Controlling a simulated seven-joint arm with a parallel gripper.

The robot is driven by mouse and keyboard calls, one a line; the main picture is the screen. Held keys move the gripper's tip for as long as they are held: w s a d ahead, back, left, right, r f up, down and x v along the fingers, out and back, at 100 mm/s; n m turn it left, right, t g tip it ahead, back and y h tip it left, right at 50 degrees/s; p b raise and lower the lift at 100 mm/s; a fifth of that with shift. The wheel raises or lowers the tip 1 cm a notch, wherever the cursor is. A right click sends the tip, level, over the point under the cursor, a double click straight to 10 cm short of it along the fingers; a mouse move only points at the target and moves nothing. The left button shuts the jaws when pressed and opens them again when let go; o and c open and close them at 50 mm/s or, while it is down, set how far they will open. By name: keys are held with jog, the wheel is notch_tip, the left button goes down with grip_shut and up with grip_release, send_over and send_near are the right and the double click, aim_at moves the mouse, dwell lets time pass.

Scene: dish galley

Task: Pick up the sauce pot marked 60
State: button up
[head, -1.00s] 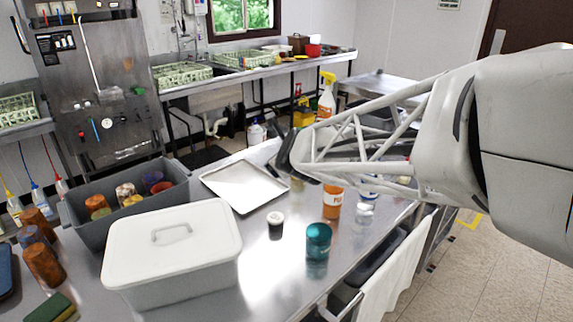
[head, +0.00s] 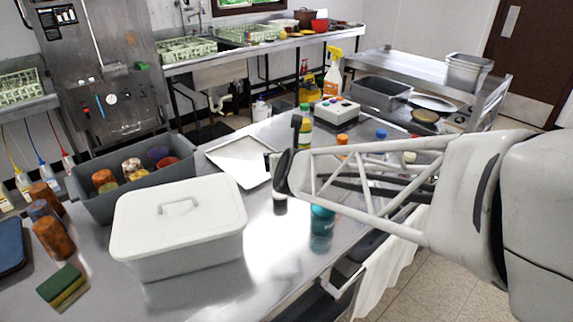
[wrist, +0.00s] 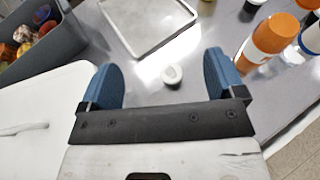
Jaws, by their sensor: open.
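A small sauce pot with a white top shows in the wrist view (wrist: 172,75), ahead of and between my fingertips. I cannot read a number on it. In the head view the same pot (head: 280,205) stands on the steel counter, partly hidden behind my gripper; its lower part looks dark. My gripper (head: 278,168) is over the counter, above the pot, and its fingers look dark there. In the wrist view my gripper (wrist: 160,76) shows two blue fingers spread wide, with nothing held between them.
A lidded white bin (head: 180,225) stands close left of my gripper. A grey tub (head: 130,178) of several jars is behind it. An empty tray (head: 240,160) lies beyond the pot. A teal cup (head: 322,218) and an orange-topped bottle (wrist: 272,35) stand to the right.

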notch_tip(320, 180, down, 7)
jog(key=shift+f, duration=0.15)
jog(key=shift+f, duration=0.1)
send_near(281, 194)
jog(key=x, duration=0.3)
jog(key=shift+x, duration=1)
jog(key=shift+w+a, duration=0.1)
jog(key=shift+w, duration=0.05)
jog(key=shift+x, duration=2.35)
